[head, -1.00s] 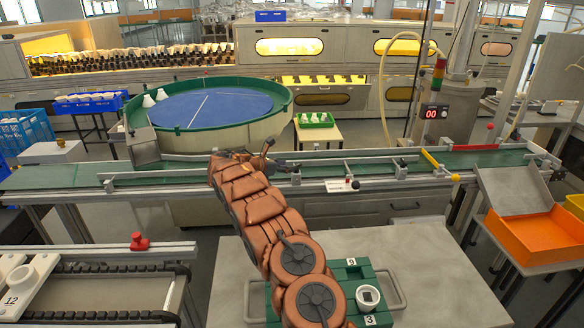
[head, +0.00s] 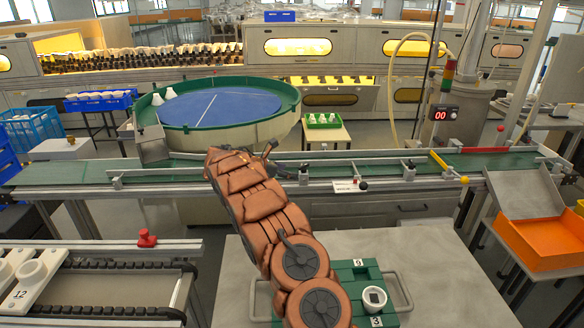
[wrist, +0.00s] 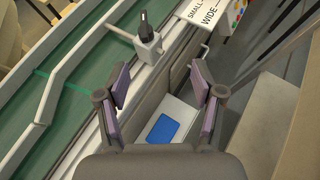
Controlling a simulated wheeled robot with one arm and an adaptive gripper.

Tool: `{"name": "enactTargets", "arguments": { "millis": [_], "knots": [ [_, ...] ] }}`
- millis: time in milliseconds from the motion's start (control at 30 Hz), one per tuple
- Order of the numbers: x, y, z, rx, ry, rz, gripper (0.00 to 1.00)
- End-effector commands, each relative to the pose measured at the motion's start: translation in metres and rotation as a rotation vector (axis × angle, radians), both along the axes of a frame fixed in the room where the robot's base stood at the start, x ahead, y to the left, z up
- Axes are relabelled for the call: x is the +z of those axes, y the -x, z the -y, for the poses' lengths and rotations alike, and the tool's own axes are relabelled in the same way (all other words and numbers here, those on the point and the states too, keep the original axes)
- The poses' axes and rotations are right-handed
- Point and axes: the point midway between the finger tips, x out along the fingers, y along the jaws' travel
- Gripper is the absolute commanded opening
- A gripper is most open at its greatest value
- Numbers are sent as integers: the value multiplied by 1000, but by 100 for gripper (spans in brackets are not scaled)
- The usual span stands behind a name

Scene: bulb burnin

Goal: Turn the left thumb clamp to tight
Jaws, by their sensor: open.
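The left thumb clamp (head: 303,174) is a small grey block on the near rail of the green conveyor, just right of my gripper in the head view. In the wrist view the clamp (wrist: 148,42) has an upright black thumb knob and a rod reaching over the belt. My gripper (wrist: 163,88) is open and empty, its two padded fingers apart. The clamp lies beyond the fingertips in the wrist view, apart from them. In the head view my gripper (head: 270,152) is small and dark over the conveyor. The knob's setting cannot be told.
A second clamp (head: 409,171) stands farther right on the rail. The conveyor (head: 75,173) runs across, with a round blue-topped table (head: 220,108) behind. A green fixture (head: 345,275) sits in front.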

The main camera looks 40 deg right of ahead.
Motion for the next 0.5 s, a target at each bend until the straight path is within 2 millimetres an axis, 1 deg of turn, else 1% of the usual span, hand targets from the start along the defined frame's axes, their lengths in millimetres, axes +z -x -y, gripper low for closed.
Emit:
{"name": "enactTargets", "arguments": {
  "millis": [33, 100, 200, 233, 300, 400, 500],
  "knots": [
    [-16, 13, 8, -43, -61, 25, 76],
    [-39, 32, 14, -112, -171, 76, 81],
    [-71, 53, 16, -211, -350, 176, 81],
    [-79, 57, 16, -239, -401, 211, 81],
    [-96, 65, 12, -301, -521, 297, 81],
    [-112, 70, 7, -387, -687, 434, 81],
    [-121, 67, 1, -463, -846, 585, 81]
  ]
}}
